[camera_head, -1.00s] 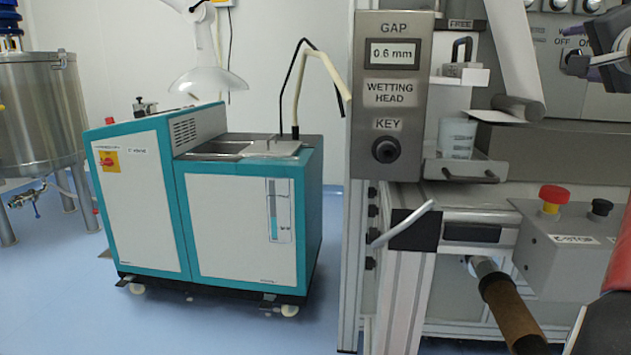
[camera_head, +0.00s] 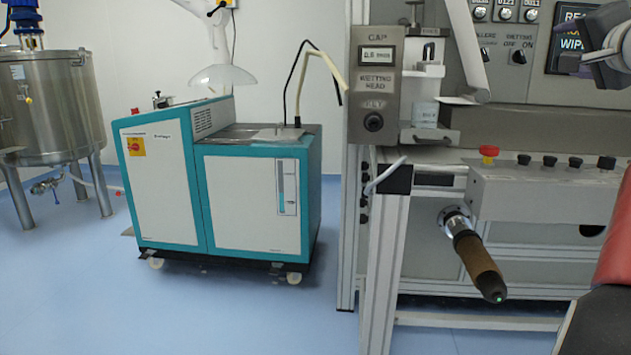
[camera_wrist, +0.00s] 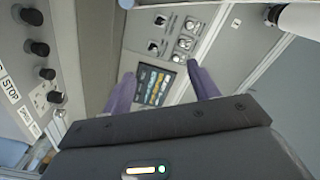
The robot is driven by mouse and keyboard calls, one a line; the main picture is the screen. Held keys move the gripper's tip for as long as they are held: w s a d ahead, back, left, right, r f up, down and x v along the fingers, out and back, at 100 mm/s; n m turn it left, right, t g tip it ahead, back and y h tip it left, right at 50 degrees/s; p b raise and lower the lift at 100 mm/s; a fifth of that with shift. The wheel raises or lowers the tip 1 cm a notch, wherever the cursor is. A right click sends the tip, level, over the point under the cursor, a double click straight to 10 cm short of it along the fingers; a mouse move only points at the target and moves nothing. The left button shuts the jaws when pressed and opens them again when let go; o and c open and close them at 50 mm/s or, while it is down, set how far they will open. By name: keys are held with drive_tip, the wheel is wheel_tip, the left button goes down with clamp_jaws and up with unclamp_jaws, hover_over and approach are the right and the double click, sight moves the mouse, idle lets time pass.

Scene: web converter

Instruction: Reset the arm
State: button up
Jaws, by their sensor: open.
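My gripper (camera_wrist: 160,70) shows in the wrist view with its two purple fingers apart and nothing between them. Beyond the fingers is a grey panel with a small lit screen (camera_wrist: 158,84) and several dials; I cannot tell the exact gap to it. In the head view, part of my arm and wrist shows at the top right edge, in front of the machine's upper panel. The fingertips are not clear there.
The web converter's control box (camera_head: 540,200) has a red button (camera_head: 488,154) and black knobs. A brown roller (camera_head: 478,262) juts forward below it. A gap display box (camera_head: 375,85) stands left. A teal-and-white cabinet (camera_head: 250,205) and steel tank (camera_head: 50,105) stand farther left. Blue floor is clear in front.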

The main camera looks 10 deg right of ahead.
drive_tip(key=s+a+f+n+g+y, duration=0.2)
drive_tip(key=a+f+n+g+y, duration=0.15)
drive_tip(key=a+f, duration=0.85)
drive_tip(key=s+a+f+n+g+y, duration=0.2)
drive_tip(key=s+a+f+n+g, duration=0.15)
drive_tip(key=a+f, duration=0.8)
drive_tip(key=s+a+f+n+g, duration=0.2)
drive_tip(key=s+f, duration=0.5)
drive_tip(key=f, duration=0.4)
drive_tip(key=s+a+f+n+g+h, duration=0.1)
drive_tip(key=s+a+f+n+g, duration=0.2)
drive_tip(key=f, duration=0.8)
drive_tip(key=s+a+n, duration=0.2)
drive_tip(key=s+a, duration=0.2)
drive_tip(key=s, duration=0.1)
drive_tip(key=shift+a+f+n, duration=0.2)
drive_tip(key=shift+f+n, duration=0.1)
